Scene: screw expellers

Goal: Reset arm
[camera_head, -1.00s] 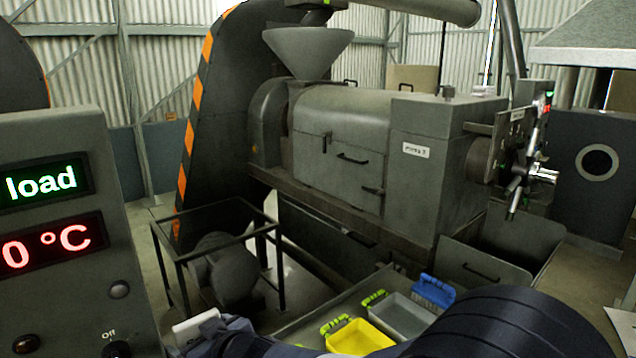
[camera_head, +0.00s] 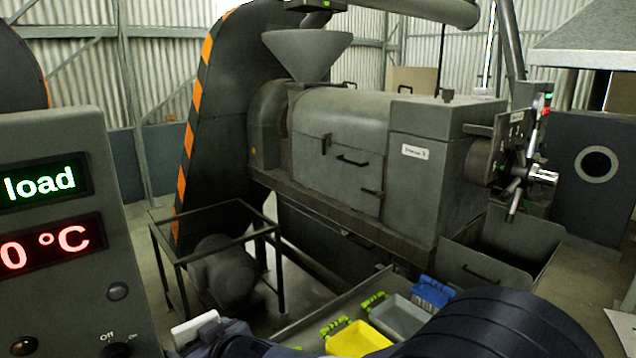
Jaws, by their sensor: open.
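My arm shows only along the bottom edge. A large black ribbed link of mine fills the lower right, and a darker part of my arm with a pale block at its end lies at the bottom left. I cannot make out my gripper's fingers here, and nothing shows as held. The arm parts hide the front of the table below the press.
A grey screw press (camera_head: 340,140) with a hopper (camera_head: 308,50) stands ahead. A yellow bin (camera_head: 358,340), a grey bin (camera_head: 402,318) and a blue bin (camera_head: 433,291) sit close by my arm. A control panel (camera_head: 70,290) stands near on the left.

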